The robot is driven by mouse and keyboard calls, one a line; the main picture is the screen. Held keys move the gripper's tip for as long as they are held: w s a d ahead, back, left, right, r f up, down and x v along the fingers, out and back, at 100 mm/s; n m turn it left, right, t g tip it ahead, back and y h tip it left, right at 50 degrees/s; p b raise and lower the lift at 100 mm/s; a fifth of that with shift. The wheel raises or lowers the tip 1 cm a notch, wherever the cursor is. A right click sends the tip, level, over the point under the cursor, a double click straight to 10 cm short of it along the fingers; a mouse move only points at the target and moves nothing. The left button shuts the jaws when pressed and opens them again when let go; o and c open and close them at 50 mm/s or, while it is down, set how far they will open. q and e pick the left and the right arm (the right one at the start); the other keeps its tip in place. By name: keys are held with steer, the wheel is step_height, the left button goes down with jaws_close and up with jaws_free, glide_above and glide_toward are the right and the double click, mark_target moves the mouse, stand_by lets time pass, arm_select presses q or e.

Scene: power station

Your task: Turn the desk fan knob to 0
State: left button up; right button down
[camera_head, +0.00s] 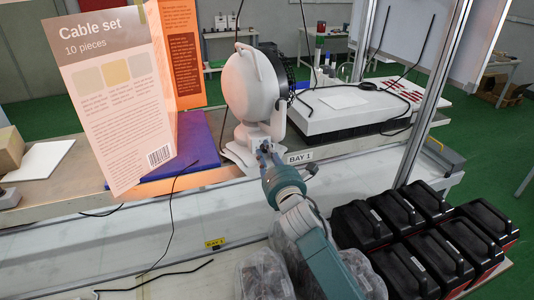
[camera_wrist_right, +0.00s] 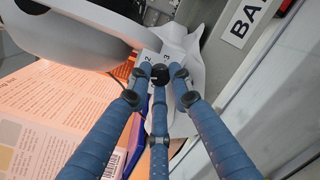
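Other markings and the knob's pointer are hidden or too small to read. My right gripper (camera_head: 265,150) is at the front of the fan base. In the wrist view its three blue fingers (camera_wrist_right: 160,78) surround the knob closely, with tips at its sides, and look closed on it. My left gripper is in neither view.
A large Cable set card (camera_head: 115,90) and an orange panel (camera_head: 183,50) stand left of the fan. A white platform (camera_head: 345,105) is to its right. Several black cases (camera_head: 415,270) fill the lower right. Loose black cables lie in front, and a metal post (camera_head: 430,100) rises at right.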

steer(key=shift+f+n+p, duration=0.1)
steer(key=shift+n+p, duration=0.35)
steer(key=shift+n, duration=2.45)
steer(key=c, duration=1.8)
jaws_free()
steer(key=shift+c, duration=0.2)
steer(key=v, duration=1.2)
steer(key=shift+f, duration=0.2)
steer(key=shift+d, duration=0.15)
